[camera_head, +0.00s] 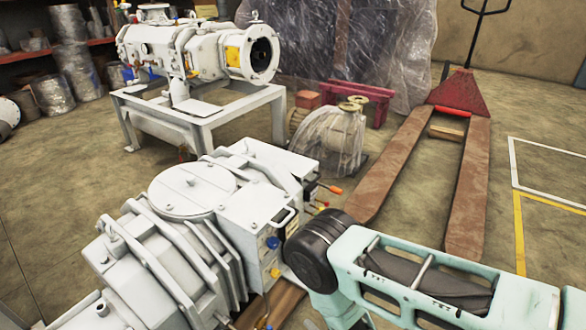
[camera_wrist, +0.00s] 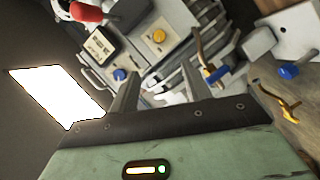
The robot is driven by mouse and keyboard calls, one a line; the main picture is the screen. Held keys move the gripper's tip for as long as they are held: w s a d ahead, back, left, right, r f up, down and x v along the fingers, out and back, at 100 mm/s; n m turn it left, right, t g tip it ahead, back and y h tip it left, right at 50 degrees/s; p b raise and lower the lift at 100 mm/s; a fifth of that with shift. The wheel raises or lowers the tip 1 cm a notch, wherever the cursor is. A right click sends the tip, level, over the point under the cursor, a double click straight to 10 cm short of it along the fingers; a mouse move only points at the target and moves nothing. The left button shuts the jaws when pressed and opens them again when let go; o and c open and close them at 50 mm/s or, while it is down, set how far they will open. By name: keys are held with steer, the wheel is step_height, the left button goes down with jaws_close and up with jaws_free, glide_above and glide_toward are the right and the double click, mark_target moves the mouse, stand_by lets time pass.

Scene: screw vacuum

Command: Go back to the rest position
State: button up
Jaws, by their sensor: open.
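My arm shows at the lower right of the head view, pale green with a black joint, in front of the white screw vacuum machine (camera_head: 190,190). My gripper is hidden in the head view. In the wrist view my gripper (camera_wrist: 170,85) is open, its two grey fingers apart with nothing seen between them. Beyond the fingers is the machine's panel (camera_wrist: 150,45) with a yellow knob (camera_wrist: 158,36), a blue knob (camera_wrist: 120,74) and a red-tipped lever (camera_wrist: 87,11). I cannot tell the exact gap between the fingers and the panel.
A second white machine (camera_head: 200,50) stands on a grey frame (camera_head: 200,115) at the back left. A pallet jack with rusty forks (camera_head: 400,160) lies right of centre. A plastic-wrapped part (camera_head: 332,138) sits behind the near machine. Open floor shows at the right.

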steer(key=w+a+r+m+g+h, duration=0.2)
steer(key=w+a+r+m, duration=0.2)
steer(key=w+a+r, duration=0.15)
step_height(320, 180, up, 11)
steer(key=a+m+g+h, duration=0.1)
steer(key=a+m+g, duration=0.2)
steer(key=m+g, duration=0.1)
steer(key=s+d+r+m+g+h, duration=0.2)
steer(key=s+d+r+g, duration=0.2)
steer(key=s+d+r, duration=0.45)
steer(key=s+d+r+m+g+h, duration=0.1)
steer(key=s+d+r+g+h, duration=0.3)
steer(key=s+r, duration=0.8)
step_height(320, 180, up, 28)
steer(key=d+y+p, duration=0.1)
steer(key=p, duration=2.6)
steer(key=shift+s+d+t+p, duration=0.2)
steer(key=shift+s+t+p, duration=0.1)
steer(key=shift+s+p, duration=0.1)
steer(key=shift+r, duration=0.1)
